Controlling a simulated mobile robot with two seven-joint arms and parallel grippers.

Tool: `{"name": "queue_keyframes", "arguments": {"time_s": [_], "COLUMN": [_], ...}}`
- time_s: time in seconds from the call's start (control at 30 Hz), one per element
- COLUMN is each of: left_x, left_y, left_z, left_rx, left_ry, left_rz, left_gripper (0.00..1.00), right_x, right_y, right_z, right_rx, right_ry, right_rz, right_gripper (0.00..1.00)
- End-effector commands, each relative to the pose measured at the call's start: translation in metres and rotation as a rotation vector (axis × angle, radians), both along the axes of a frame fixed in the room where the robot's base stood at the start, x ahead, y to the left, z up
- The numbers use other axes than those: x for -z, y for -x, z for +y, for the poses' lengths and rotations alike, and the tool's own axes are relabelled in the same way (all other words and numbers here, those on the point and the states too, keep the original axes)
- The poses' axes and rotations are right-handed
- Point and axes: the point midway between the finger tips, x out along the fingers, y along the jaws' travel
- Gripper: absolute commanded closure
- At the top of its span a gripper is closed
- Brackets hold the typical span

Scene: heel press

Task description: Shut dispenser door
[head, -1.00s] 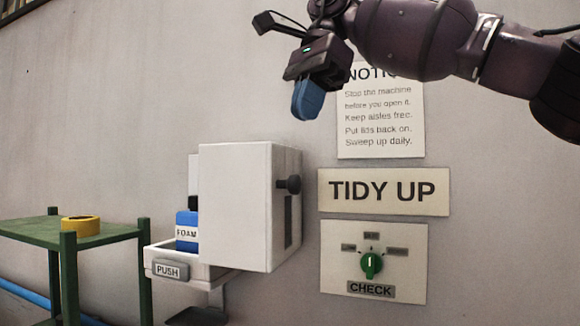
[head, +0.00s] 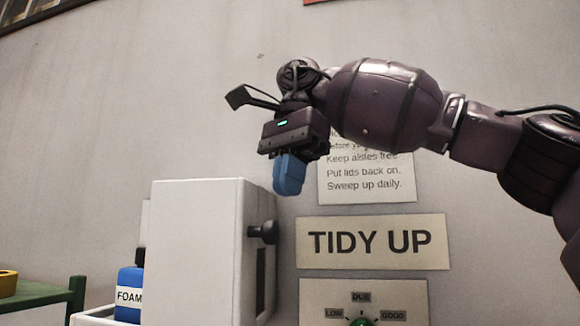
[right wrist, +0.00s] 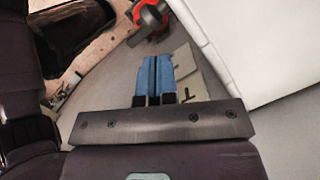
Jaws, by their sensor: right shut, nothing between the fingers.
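The white dispenser door (head: 200,250) stands swung open at the lower middle of the head view. Its face with a dark knob (head: 263,232) and a dark slot is turned to the right. A blue bottle (head: 130,290) marked FOAM shows to the left of the door, partly cut off by the frame's bottom. My right gripper (head: 288,185) points down with its blue fingers shut and empty, above and a little right of the knob in the picture. In the right wrist view the fingers (right wrist: 154,80) lie together, and a white surface, probably the door (right wrist: 250,45), fills the upper right. My left gripper is out of view.
A TIDY UP sign (head: 372,242), a notice (head: 367,180) and a dial panel (head: 315,290) are on the wall right of the door. A green stand (head: 40,292) with a yellow roll (head: 7,283) is at lower left. The wall above the door is bare.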

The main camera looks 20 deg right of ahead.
Motion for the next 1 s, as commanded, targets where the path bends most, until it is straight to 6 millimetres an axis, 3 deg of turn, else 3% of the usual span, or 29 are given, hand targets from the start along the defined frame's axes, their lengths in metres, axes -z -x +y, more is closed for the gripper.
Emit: {"name": "queue_keyframes", "arguments": {"time_s": [0.13,0.37,0.77,1.0], "left_x": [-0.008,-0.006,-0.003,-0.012], "left_y": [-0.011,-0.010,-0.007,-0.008], "left_z": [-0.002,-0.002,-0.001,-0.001], "left_rx": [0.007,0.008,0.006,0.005], "left_ry": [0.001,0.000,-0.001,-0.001], "left_rz": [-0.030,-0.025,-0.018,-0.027], "left_gripper": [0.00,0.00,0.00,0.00], "right_x": [0.018,0.032,0.033,0.031], "right_y": [0.003,0.005,0.005,0.007], "right_z": [0.004,0.006,0.007,0.017], "right_rx": [-0.002,-0.001,0.000,0.023], "right_ry": [-0.001,-0.001,-0.002,-0.002], "right_rz": [-0.001,-0.002,-0.002,-0.003], "right_gripper": [1.00,1.00,1.00,1.00]}}
